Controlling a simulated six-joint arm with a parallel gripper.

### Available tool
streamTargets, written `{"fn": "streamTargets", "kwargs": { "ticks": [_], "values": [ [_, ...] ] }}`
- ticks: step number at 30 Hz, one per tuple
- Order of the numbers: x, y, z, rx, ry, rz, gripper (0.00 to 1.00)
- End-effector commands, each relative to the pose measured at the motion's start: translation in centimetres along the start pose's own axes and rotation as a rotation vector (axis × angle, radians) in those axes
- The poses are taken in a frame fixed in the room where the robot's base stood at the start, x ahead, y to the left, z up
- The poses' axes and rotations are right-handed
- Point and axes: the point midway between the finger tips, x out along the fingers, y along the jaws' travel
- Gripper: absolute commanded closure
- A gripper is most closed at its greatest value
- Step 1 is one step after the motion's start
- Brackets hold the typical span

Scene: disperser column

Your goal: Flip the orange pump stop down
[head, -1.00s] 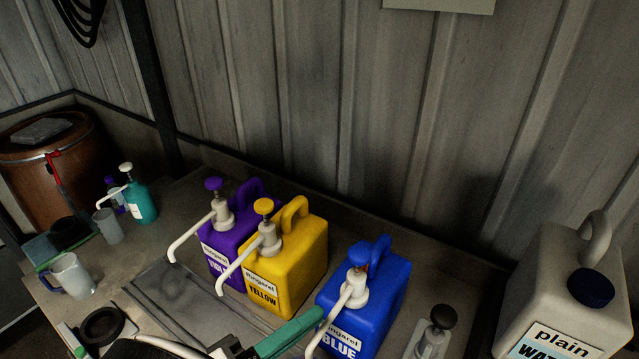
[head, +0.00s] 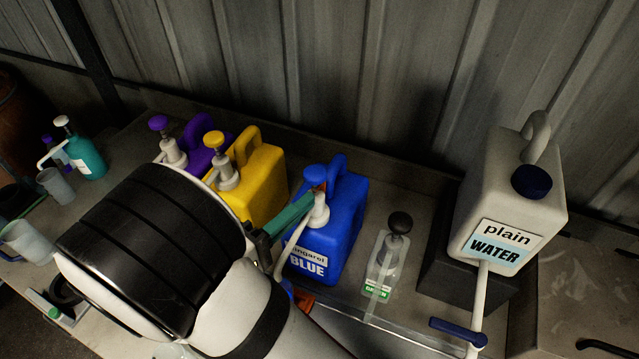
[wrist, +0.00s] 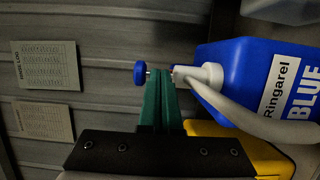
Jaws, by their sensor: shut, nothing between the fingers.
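The blue jug (head: 345,215) labelled BLUE carries a white pump with a blue knob (head: 315,175). A small orange-red piece, the pump stop (head: 321,187), shows beside the stem just under the knob; its exact tilt is too small to tell. My gripper (head: 308,198) has green fingers, closed together, with the tips at the pump neck, left of the stem. In the wrist view the shut fingers (wrist: 160,78) point at the stem between the blue knob (wrist: 140,73) and the white collar (wrist: 212,75). The orange stop is not visible there; I cannot tell whether the fingers touch it.
Yellow (head: 262,190) and purple (head: 205,145) pump jugs stand left of the blue one. A clear bottle with a black knob (head: 400,223) and a plain water jug (head: 510,200) stand to the right. An orange object (head: 303,299) shows low beside my arm.

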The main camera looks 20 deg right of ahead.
Motion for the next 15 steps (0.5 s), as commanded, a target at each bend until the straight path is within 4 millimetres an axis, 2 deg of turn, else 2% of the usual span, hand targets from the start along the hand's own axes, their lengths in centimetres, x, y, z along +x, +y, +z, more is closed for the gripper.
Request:
{"fn": "streamTargets", "kwargs": {
  "ticks": [15],
  "values": [
    [0.74, 0.00, -0.25, 0.000, 0.000, 0.000, 1.00]
  ]
}}
